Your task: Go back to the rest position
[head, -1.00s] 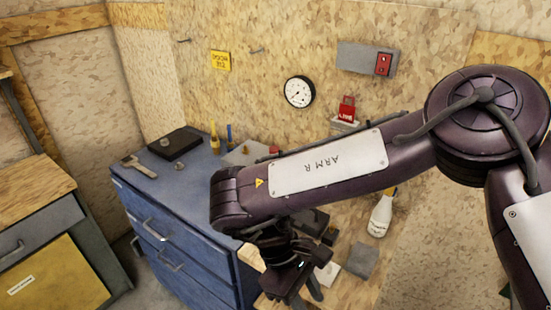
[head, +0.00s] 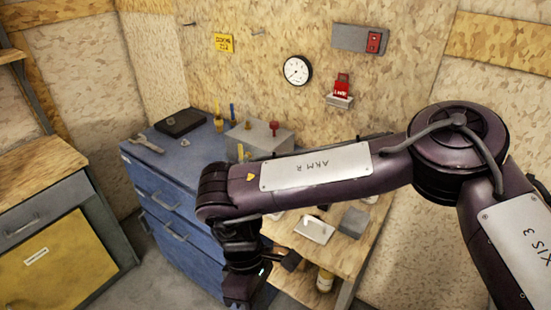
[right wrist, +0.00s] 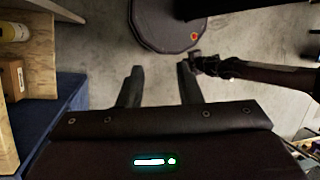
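My right arm, marked ARM R, crosses the head view from the right. Its gripper (head: 246,290) hangs at the bottom, in front of the blue cabinet, with the fingertips out of sight there. In the right wrist view the two fingers of my right gripper (right wrist: 160,85) are spread apart with only bare floor between them. A dark arm, seemingly my left, comes in from the right in that view. Its end, my left gripper (right wrist: 203,64), is too small and dark to read. The left arm does not show in the head view.
A blue drawer cabinet (head: 165,215) stands left of my right gripper, with a wrench (head: 146,144) and a grey box on top (head: 262,136). A low wooden bench (head: 350,262) is to the right. A wooden-topped cabinet (head: 50,160) stands at far left. Floor shows between the cabinets.

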